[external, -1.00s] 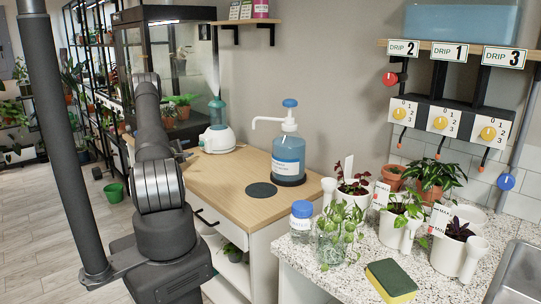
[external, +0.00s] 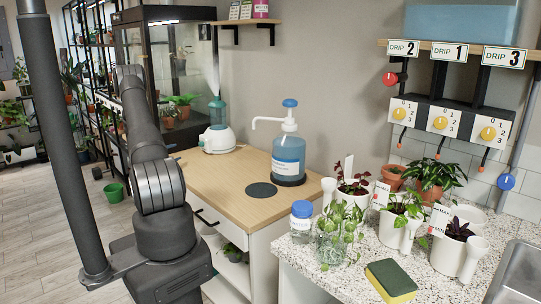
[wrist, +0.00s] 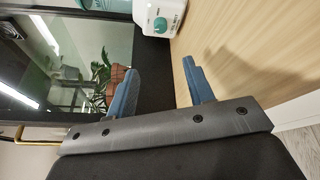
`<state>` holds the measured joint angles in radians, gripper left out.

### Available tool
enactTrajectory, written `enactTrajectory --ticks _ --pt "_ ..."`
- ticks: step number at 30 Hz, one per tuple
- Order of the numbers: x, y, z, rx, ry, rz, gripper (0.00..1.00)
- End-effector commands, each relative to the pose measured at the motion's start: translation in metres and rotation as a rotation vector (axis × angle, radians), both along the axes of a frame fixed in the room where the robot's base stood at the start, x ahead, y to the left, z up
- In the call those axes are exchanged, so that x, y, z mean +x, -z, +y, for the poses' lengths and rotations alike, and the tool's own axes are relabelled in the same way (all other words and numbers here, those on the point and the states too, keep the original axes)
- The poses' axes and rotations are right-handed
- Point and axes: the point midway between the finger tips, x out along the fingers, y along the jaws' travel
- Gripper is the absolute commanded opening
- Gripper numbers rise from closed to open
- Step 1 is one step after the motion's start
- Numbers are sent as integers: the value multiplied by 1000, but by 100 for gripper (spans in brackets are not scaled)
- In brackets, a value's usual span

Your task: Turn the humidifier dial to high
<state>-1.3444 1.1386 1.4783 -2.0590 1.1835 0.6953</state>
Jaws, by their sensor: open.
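The humidifier (external: 217,138), white with a teal tank, stands upright at the back left of the wooden cabinet top, with pale mist above it. In the wrist view its white base (wrist: 158,12) shows at the top edge, cut off, with a round teal dial (wrist: 160,25) on its front. I cannot read the dial's setting. My gripper (wrist: 160,82) is open and empty, its two blue fingers apart. It is short of the humidifier and not touching it. In the external view my arm mostly hides the gripper.
A pump bottle (external: 288,155) stands on the wooden top (external: 225,175), right of the humidifier, near a dark round pad (external: 262,190). A glass plant cabinet (external: 160,60) stands close behind and left. The wood between the humidifier and the pad is clear.

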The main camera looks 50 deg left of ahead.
Motion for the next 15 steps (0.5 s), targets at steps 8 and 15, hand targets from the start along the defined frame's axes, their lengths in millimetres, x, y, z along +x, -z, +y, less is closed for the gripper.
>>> enactTrajectory --ticks 8,15 --pt "2 4 30 -297 77 -169 48" --pt "-2 11 54 -662 180 -284 48"
